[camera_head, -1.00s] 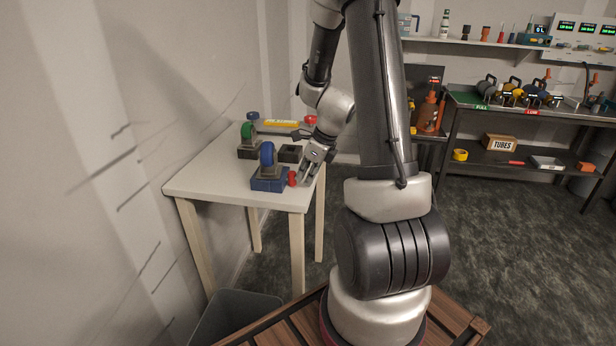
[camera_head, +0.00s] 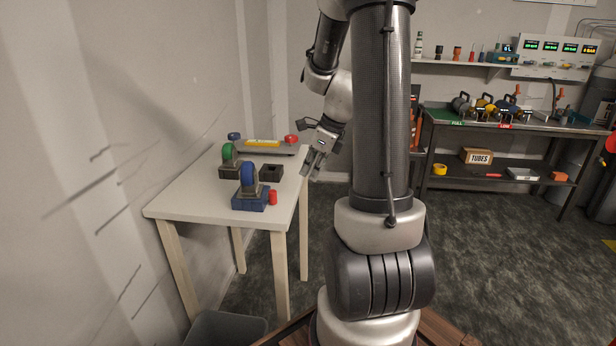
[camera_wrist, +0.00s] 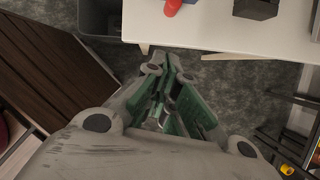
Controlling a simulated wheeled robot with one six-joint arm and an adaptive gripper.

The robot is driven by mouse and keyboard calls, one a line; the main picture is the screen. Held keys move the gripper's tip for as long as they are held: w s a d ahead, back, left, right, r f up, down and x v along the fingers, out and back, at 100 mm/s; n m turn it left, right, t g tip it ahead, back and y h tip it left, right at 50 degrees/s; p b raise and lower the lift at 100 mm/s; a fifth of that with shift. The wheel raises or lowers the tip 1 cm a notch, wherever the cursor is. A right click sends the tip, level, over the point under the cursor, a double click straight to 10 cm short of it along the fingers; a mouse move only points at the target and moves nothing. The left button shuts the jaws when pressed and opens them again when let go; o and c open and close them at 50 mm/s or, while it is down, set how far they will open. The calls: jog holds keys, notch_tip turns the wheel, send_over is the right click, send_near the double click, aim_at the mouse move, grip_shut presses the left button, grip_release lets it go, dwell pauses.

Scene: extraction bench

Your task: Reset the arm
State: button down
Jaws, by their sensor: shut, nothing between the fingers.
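My gripper (camera_head: 317,168) hangs at the right edge of the white table (camera_head: 184,206) in the head view, its fingers pointing down. In the wrist view my gripper (camera_wrist: 173,100) is seen from above with its green-padded fingers over the dark floor beside the table. The fingers are together with nothing between them. My arm stands raised in the middle of the head view and is bent over towards the table.
On the table stand a blue-based holder (camera_head: 250,201), a red cylinder (camera_head: 273,197), a green-topped holder (camera_head: 229,168) and a black block (camera_head: 271,173). A grey bin (camera_head: 228,330) is below. A dark workbench (camera_head: 500,128) stands at the right.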

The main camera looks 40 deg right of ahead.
dwell(0.4)
jog(key=s+a+r+n, duration=0.3)
jog(key=s+n, duration=0.3)
jog(key=n, duration=0.3)
jog(key=s+a+r+n+h, duration=0.1)
jog(key=s+a+r+n, duration=0.3)
jog(key=n, duration=0.6)
jog(key=s+a+r+n+h, duration=0.1)
jog(key=s+a+r+n, duration=0.3)
jog(key=s+r+n, duration=0.2)
jog(key=s+n, duration=0.2)
jog(key=n, duration=0.2)
jog(key=shift+a+t, duration=0.2)
jog(key=shift+t, duration=0.2)
